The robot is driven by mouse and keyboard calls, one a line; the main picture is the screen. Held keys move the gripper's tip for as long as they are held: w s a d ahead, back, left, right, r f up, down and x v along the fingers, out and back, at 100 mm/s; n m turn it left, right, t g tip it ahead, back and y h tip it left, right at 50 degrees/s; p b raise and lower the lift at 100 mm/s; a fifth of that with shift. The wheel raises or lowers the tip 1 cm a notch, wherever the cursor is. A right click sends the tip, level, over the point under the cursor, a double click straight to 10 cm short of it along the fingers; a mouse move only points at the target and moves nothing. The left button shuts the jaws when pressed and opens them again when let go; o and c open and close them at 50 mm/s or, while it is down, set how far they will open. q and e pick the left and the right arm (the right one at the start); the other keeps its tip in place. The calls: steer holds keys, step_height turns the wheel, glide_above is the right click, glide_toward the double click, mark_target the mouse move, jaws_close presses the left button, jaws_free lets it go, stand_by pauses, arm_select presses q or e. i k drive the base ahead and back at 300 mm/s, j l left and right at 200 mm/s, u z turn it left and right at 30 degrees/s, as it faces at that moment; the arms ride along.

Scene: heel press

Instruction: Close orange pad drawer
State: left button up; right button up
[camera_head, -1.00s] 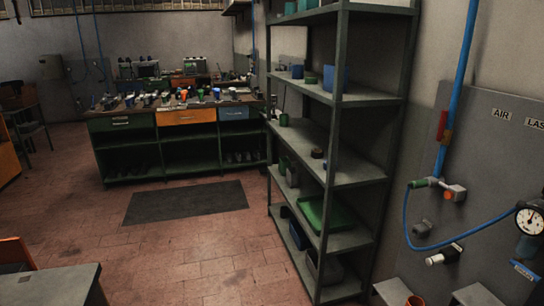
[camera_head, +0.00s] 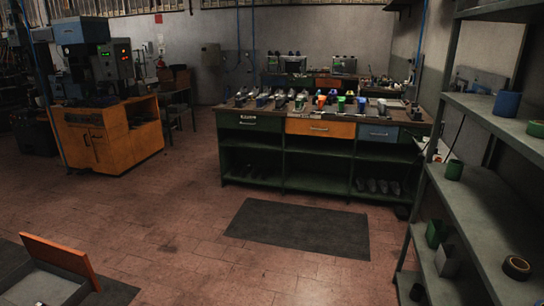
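At the lower left, an upright orange panel (camera_head: 62,257) stands at the end of a grey tray-like box (camera_head: 45,285). It looks like an open drawer with an orange front, cut off by the picture's bottom edge. In the far workbench (camera_head: 250,151), another orange drawer front (camera_head: 320,128) with a handle sits between a green drawer (camera_head: 249,122) and a blue drawer (camera_head: 378,133). That orange drawer looks shut. Neither of my grippers is in view.
A dark mat (camera_head: 300,228) lies on the tiled floor before the workbench. A metal shelf rack (camera_head: 470,215) stands close on the right. An orange machine cabinet (camera_head: 105,138) stands at the back left. The middle floor is clear.

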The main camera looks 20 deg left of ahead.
mark_target(56, 274)
steer(key=i+u, duration=0.45)
steer(key=i+l+u, duration=0.2)
steer(key=i+u, duration=0.3)
steer(key=i+l+u, duration=0.3)
steer(key=u, duration=0.15)
steer(key=i+l+u, duration=0.3)
steer(key=l+u, duration=0.15)
steer(key=i+l+u, duration=0.3)
steer(key=l+u, duration=0.35)
steer(key=i+l+u, duration=0.3)
steer(key=l+u, duration=0.65)
steer(key=l, duration=0.1)
